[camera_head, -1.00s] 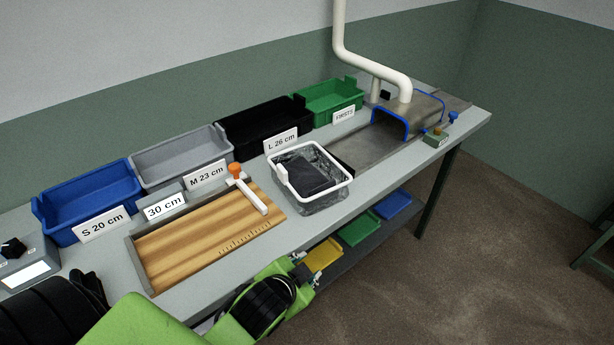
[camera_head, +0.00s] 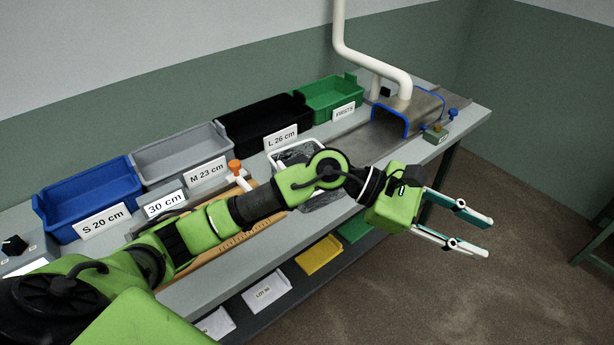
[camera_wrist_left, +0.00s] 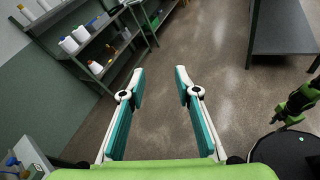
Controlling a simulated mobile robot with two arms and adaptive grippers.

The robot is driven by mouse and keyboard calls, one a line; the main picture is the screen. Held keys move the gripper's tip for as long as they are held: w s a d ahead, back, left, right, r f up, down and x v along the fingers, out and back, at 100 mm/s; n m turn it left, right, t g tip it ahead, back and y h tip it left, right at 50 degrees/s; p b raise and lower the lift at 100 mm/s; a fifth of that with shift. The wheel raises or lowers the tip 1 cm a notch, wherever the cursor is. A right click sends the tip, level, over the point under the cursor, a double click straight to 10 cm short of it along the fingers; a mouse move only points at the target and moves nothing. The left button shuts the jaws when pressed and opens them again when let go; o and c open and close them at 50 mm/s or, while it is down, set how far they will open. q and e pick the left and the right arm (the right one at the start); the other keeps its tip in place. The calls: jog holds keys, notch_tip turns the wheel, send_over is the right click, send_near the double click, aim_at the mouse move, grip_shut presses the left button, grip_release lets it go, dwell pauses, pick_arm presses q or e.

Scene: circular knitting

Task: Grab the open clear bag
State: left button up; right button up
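The bag is not visible in the left wrist view.
Blue (camera_head: 88,195), grey (camera_head: 180,152), black (camera_head: 265,122) and green (camera_head: 333,98) bins line the bench's back. A blue-edged metal tunnel (camera_head: 405,112) and white pipe (camera_head: 378,65) stand right. An orange-topped stop (camera_head: 235,167) is left of the bag.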

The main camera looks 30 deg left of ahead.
pick_arm(q)
jog(key=w+a+f+m+y, duration=0.2)
jog(key=a+f+m+y, duration=0.1)
jog(key=a+f+y, duration=0.15)
jog(key=m+y, duration=0.1)
jog(key=y, duration=1.3)
send_near(283, 165)
jog(key=x, duration=0.2)
jog(key=s+p+x, duration=0.1)
jog(key=x, duration=0.2)
jog(key=p+x, duration=0.1)
jog(key=x, duration=0.1)
jog(key=shift+s+d+f, duration=0.1)
jog(key=shift+d+f, duration=0.1)
jog(key=shift+f, duration=0.25)
jog(key=shift+a+f+p, duration=0.1)
jog(key=shift+f+p, duration=0.15)
jog(key=shift+p, duration=0.15)
jog(key=p+x, duration=0.1)
jog(key=x, duration=0.2)
jog(key=shift+w+a+f+p, duration=0.15)
jog(key=shift+w+f+p, duration=0.1)
jog(key=shift+w+p, duration=0.2)
jog(key=shift+w+a+f, duration=0.1)
jog(key=shift+a+f, duration=0.05)
jog(key=shift+f, duration=0.25)
grip_shut()
